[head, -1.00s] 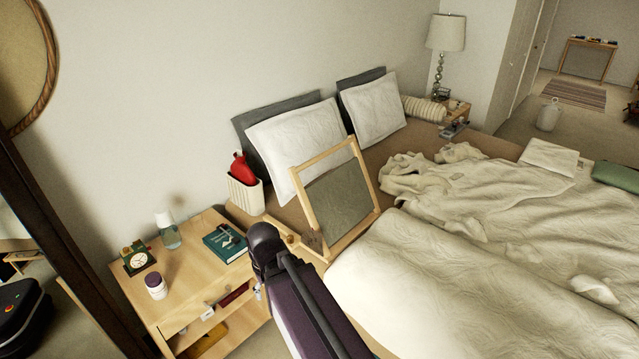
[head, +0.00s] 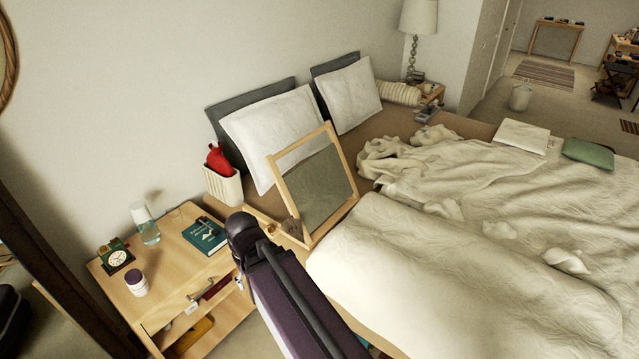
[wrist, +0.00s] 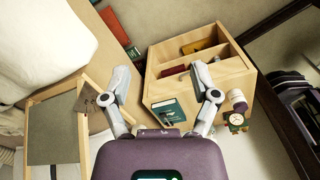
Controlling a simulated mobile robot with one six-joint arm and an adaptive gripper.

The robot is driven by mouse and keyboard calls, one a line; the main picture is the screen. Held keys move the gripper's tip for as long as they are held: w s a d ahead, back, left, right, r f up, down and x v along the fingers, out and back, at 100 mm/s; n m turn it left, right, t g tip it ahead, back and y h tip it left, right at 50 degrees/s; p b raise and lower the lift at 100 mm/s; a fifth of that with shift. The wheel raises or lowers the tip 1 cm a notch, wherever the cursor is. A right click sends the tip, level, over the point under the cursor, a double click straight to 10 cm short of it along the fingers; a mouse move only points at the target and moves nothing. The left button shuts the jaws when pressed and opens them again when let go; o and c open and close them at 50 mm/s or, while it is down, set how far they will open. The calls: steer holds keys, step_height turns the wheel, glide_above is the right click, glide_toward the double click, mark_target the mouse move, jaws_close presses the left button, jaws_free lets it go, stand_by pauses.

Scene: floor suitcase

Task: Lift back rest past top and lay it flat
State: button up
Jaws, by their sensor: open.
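The back rest (head: 318,190), a light wooden frame with a grey fabric panel, stands tilted up on the bed near the pillows. Its top bar is raised and its lower end sits by the bed's near side. In the wrist view part of the back rest (wrist: 52,128) shows at the left, with its frame edge beside my left finger. My gripper (wrist: 164,95) is open, with its two fingers spread wide and nothing held between them. I cannot tell whether the left finger touches the frame. In the head view my arm hides the gripper.
A wooden nightstand (head: 176,266) stands left of the bed, bearing a teal book (head: 204,235), a clock, a jar and a glass carafe. A white holder (head: 222,186) with a red bottle stands beside the back rest. White pillows (head: 272,135) lie behind it; a rumpled cover (head: 430,275) lies right.

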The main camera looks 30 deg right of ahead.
steer(key=shift+c, duration=0.6)
steer(key=w+d+m+t+y+b, duration=0.2)
steer(key=w+d+m+t+y, duration=0.15)
steer(key=w, duration=0.95)
steer(key=m+t+h+b, duration=0.4)
steer(key=m+t, duration=0.8)
steer(key=m, duration=0.2)
glide_toward(304, 142)
steer(key=s+r, duration=0.2)
steer(key=s, duration=0.1)
steer(key=shift+w+a+f+g, duration=0.25)
steer(key=shift+a, duration=0.05)
steer(key=shift+w, duration=0.1)
steer(key=b+x, duration=0.3)
steer(key=x, duration=1)
steer(key=shift+w+d+f, duration=0.15)
steer(key=shift+w+f, duration=0.05)
steer(key=shift+w, duration=0.05)
